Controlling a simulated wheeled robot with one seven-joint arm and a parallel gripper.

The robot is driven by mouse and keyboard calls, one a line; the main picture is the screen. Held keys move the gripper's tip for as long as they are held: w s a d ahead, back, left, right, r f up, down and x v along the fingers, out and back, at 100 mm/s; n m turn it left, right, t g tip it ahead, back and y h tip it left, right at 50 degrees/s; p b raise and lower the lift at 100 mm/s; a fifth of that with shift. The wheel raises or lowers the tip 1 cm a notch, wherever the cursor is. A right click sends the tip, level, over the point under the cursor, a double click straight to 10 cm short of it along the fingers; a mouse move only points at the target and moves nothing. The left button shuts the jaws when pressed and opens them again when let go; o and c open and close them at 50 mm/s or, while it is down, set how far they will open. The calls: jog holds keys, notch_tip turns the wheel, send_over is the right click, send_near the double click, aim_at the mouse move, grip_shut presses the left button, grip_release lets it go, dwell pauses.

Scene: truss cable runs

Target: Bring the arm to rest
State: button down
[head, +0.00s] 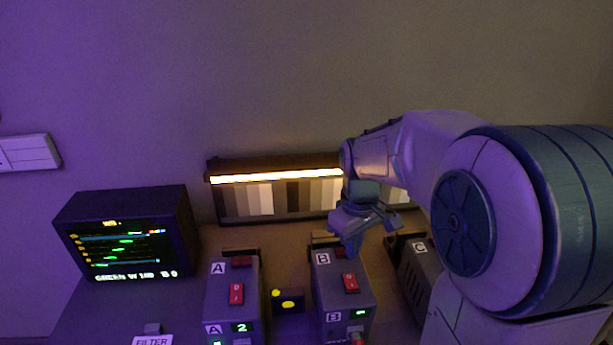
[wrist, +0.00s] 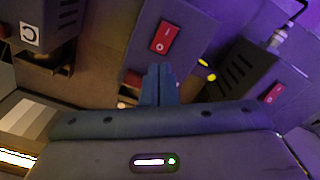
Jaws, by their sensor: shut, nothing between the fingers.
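My gripper (head: 352,246) hangs from my bent arm over the back of the grey box marked B (head: 333,275), in the head view. Its fingers are together and hold nothing. In the wrist view the closed fingertips (wrist: 159,82) point at box B, just short of its red rocker switch (wrist: 167,36). I cannot tell whether the fingertips touch the box. My arm comes in from the right and covers part of the box marked C (head: 415,275) and of the lit colour strip behind.
The box marked A (head: 233,290) stands left of B, with a small dark block with yellow buttons (head: 288,301) between them. A monitor (head: 128,235) is at the left. The lit strip (head: 275,177) with grey and brown swatches runs along the wall. The wall above is bare.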

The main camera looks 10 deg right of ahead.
jog(key=s+r+m+t, duration=0.1)
jog(key=s+m, duration=0.2)
jog(key=s, duration=0.4)
jog(key=s+a+r+m+t, duration=0.1)
jog(key=s+m+t, duration=0.1)
jog(key=s, duration=0.5)
jog(key=shift+s+r+m, duration=0.25)
jog(key=shift+r+m, duration=0.05)
jog(key=shift+m, duration=0.2)
